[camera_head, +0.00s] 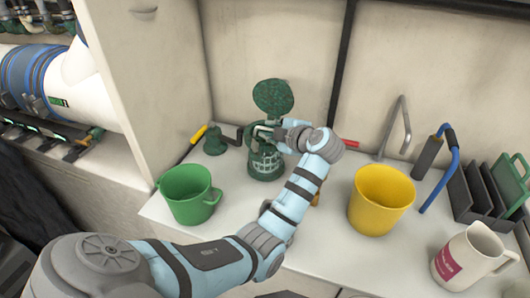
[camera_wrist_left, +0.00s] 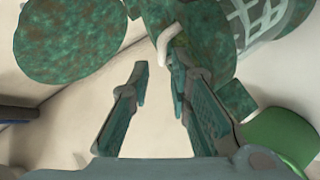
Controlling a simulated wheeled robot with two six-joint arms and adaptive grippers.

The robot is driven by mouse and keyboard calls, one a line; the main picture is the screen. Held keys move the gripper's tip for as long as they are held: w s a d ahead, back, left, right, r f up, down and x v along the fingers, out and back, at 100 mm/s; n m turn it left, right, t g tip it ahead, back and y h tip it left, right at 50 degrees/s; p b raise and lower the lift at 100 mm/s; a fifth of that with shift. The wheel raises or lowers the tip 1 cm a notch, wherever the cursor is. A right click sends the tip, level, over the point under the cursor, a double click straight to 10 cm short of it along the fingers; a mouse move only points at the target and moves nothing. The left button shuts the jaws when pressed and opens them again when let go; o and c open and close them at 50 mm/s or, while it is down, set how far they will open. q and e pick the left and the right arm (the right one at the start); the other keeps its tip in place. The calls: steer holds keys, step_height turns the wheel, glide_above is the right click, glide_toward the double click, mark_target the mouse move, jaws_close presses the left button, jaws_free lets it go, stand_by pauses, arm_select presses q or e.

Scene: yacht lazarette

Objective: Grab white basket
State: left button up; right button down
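A green mottled strainer (camera_head: 264,163) with lattice sides stands upright on the white counter, its round lid (camera_head: 273,97) raised. The lid is at upper left in the left wrist view (camera_wrist_left: 68,38). A pale curved handle (camera_wrist_left: 168,40) shows at the strainer's mouth; any white basket it belongs to is mostly hidden inside. My left gripper (camera_wrist_left: 158,72) is open at the strainer's mouth. Its right fingertip lies close to the pale handle; I cannot tell whether they touch. In the head view my left wrist partly hides the gripper. My right gripper is not in view.
A green mug (camera_head: 187,195) stands left of the strainer, with a green bell-shaped item (camera_head: 214,141) behind it. A yellow bucket (camera_head: 379,200), a white mug (camera_head: 466,258) and a dark rack (camera_head: 478,190) stand to the right. A wall closes the back.

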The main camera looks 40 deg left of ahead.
mark_target(262, 128)
arm_select(q)
steer(key=x, duration=0.3)
steer(key=shift+s+a+f+b, duration=0.1)
steer(key=shift+s+a+b, duration=0.05)
steer(key=shift+s+b, duration=0.15)
steer(key=shift+w+a+f, duration=0.2)
steer(key=shift+w+a, duration=0.15)
steer(key=shift+s+d+r, duration=0.1)
steer(key=shift+s+r, duration=0.05)
jaws_close()
